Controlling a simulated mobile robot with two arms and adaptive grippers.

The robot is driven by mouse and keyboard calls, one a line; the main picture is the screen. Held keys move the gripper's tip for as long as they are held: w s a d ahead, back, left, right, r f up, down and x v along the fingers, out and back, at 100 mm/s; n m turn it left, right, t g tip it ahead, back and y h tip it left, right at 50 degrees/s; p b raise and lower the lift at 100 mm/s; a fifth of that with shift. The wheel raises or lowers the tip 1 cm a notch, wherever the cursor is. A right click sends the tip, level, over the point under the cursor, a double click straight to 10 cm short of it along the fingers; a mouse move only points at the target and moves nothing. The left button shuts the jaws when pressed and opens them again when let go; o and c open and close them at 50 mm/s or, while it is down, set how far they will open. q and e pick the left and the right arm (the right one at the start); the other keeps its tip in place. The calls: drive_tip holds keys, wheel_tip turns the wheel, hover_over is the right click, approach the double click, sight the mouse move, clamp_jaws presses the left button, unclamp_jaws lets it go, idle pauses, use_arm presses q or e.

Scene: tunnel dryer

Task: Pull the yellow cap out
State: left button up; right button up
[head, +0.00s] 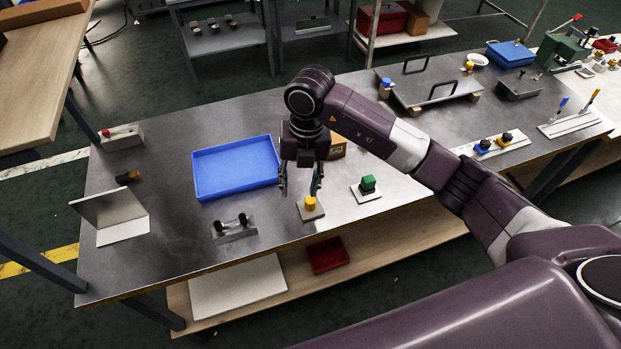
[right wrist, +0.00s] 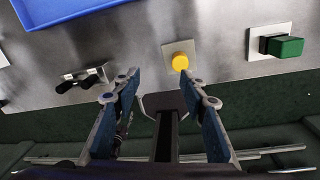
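The yellow cap (head: 310,203) sits on a small beige square plate (head: 305,214) near the front edge of the metal table. In the right wrist view the yellow cap (right wrist: 180,61) is ahead of the fingertips, a little right of their middle. My right gripper (head: 300,192) hangs over the table just behind and above the cap, its fingers pointing down. In the right wrist view the right gripper (right wrist: 158,88) is open, with nothing between its fingers. The cap stands apart from the fingers. My left gripper is in neither view.
A green block on a white plate (head: 367,188) stands right of the cap. A blue tray (head: 195,180) lies to the left. A metal holder with two black knobs (head: 233,230) is at the front left. A wooden box (head: 338,148) is behind the gripper.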

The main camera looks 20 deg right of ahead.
sight(310, 198)
drive_tip(key=shift+w+d+r+h, duration=0.1)
drive_tip(key=shift+d+h, duration=0.15)
drive_tip(key=shift+d, duration=0.3)
drive_tip(key=shift+w+d+r+h, duration=0.1)
drive_tip(key=shift+d+h, duration=0.15)
drive_tip(key=shift+d, duration=0.25)
drive_tip(key=shift+d+f, duration=0.1)
drive_tip(key=shift+d, duration=0.2)
wheel_tip(310, 198, down, 6)
drive_tip(key=shift+f+p, duration=0.25)
drive_tip(key=shift+p, duration=0.95)
drive_tip(key=shift+f, duration=0.55)
drive_tip(key=shift+c, duration=0.3)
clamp_jaws()
